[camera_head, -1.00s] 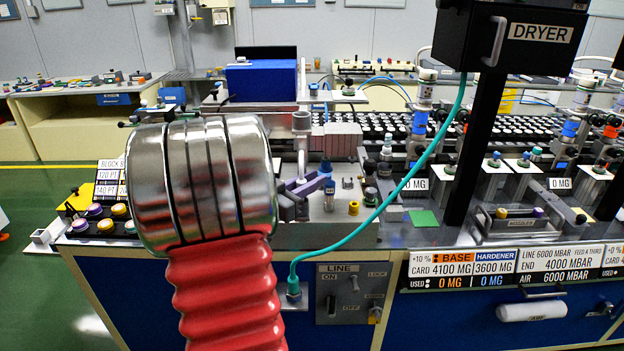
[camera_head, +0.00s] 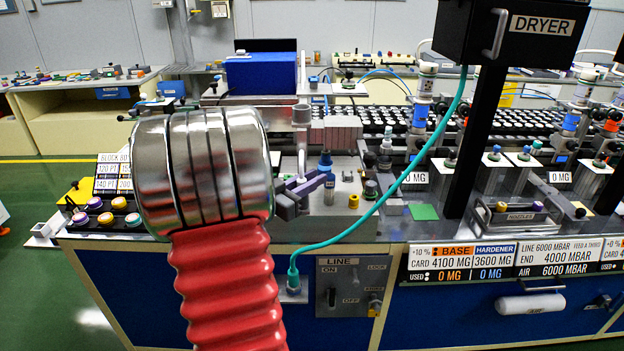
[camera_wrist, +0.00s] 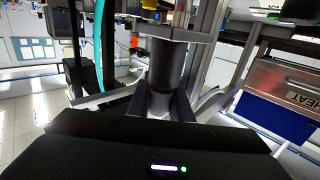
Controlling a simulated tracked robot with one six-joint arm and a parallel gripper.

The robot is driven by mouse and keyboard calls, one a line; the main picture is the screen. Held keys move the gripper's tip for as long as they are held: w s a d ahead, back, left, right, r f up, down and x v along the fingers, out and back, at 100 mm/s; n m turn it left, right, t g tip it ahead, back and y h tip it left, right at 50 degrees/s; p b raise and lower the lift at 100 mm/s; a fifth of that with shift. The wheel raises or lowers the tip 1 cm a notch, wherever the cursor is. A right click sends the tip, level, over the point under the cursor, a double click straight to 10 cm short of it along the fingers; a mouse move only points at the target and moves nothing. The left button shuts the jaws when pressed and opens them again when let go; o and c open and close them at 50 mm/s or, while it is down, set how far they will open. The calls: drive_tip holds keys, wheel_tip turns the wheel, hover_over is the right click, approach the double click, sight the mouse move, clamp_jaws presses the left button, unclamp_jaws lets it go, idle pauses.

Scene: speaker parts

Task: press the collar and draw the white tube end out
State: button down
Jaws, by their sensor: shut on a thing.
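My gripper (camera_wrist: 164,100) shows in the wrist view, its two fingers closed on the sides of a dark grey cylinder (camera_wrist: 168,62). The lower part of the cylinder between the fingers looks paler. A teal tube (camera_head: 384,208) runs from the dryer (camera_head: 515,25) down to a fitting (camera_head: 293,284) on the bench front.
The LINE switch panel (camera_head: 345,288) is right of that fitting. Rows of dark and white parts fill the conveyor behind. The dryer's black post (camera_head: 476,150) stands right of the teal tube. Green floor is free at left.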

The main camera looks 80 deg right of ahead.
drive_tip(key=c, duration=1.5)
unclamp_jaws()
drive_tip(key=shift+w, duration=0.1)
drive_tip(key=v, duration=1.3)
drive_tip(key=shift+w+a, duration=0.1)
drive_tip(key=shift+a, duration=0.3)
